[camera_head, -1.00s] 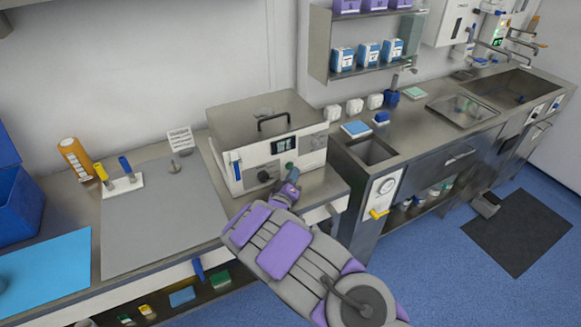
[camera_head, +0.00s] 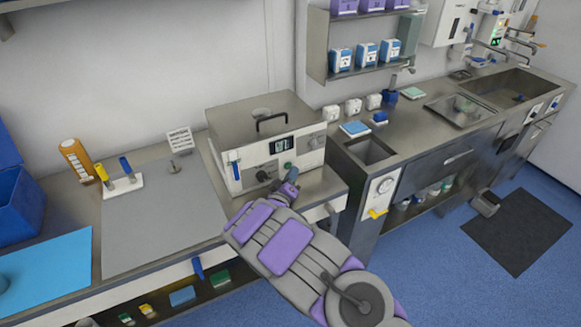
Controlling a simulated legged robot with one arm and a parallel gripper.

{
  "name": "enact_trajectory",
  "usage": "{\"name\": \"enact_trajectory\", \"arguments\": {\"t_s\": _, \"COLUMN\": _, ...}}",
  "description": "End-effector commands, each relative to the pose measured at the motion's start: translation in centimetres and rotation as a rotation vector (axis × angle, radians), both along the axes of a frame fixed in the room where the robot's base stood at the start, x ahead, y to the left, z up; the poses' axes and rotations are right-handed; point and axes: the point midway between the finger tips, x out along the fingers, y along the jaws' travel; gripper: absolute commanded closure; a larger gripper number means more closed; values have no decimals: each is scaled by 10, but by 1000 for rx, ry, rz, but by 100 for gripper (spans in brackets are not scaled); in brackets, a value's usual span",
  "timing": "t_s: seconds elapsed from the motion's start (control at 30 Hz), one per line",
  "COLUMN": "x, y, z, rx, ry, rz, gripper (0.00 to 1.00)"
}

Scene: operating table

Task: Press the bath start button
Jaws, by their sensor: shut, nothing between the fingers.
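The bath (camera_head: 222,118) is a boxy metal unit with a lidded top and a black handle, standing on the counter in the middle of the view. Its light front panel (camera_head: 245,180) has a small dark display (camera_head: 281,145), a black knob (camera_head: 263,176) and a blue lever at the left. My gripper (camera_head: 291,174) is shut and empty, right in front of the panel, below the display and right of the black knob. A small greenish part shows at its tip. I cannot tell whether this is the start button, or whether the fingertips touch the panel.
A grey mat (camera_head: 160,225) and a yellow-capped and blue-capped tube stand (camera_head: 123,188) lie left of the bath. An orange bottle (camera_head: 76,160) and a blue bin (camera_head: 18,208) stand further left. A sink counter (camera_head: 410,127) with a gauge is at the right.

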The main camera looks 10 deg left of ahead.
Motion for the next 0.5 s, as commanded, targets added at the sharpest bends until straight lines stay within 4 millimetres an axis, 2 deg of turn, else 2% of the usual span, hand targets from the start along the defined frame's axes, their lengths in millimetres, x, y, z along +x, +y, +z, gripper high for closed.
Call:
{"name": "enact_trajectory", "arguments": {"t_s": 0.03, "x": 7, "y": 14, "z": 31, "rx": 21, "ry": -63, "rz": 26, "gripper": 100}}
{"name": "enact_trajectory", "arguments": {"t_s": 0.5, "x": -1, "y": 18, "z": 34, "rx": 21, "ry": -69, "rz": 30, "gripper": 100}}
